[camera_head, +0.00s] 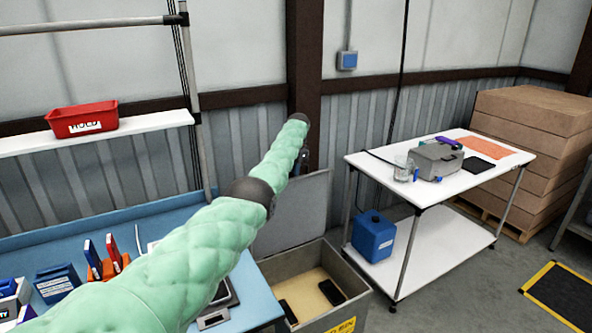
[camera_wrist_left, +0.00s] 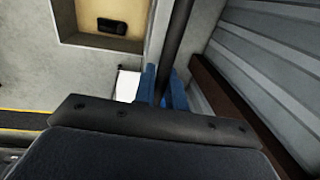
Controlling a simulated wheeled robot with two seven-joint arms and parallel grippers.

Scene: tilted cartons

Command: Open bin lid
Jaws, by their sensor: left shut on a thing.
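The grey bin (camera_head: 354,300) stands on the floor right of the blue workbench, with a yellow label on its front. Its grey lid (camera_head: 312,205) stands raised at the back, roughly upright, and the bin's mouth is uncovered. Dark flat items (camera_head: 331,291) lie on the tan bottom. My left arm reaches over the bench to the lid. My left gripper (camera_head: 302,163) is at the lid's upper edge, partly hidden by my arm. In the left wrist view its blue fingers (camera_wrist_left: 163,88) are shut on the lid (camera_wrist_left: 181,35), seen edge-on as a dark strip. My right gripper is not visible.
The blue workbench (camera_head: 150,213) holds several small devices at left. A red tray (camera_head: 82,118) sits on a white shelf. A white table (camera_head: 440,168) with a grey case and a blue canister (camera_head: 374,236) below stands right of the bin. Open floor lies at front right.

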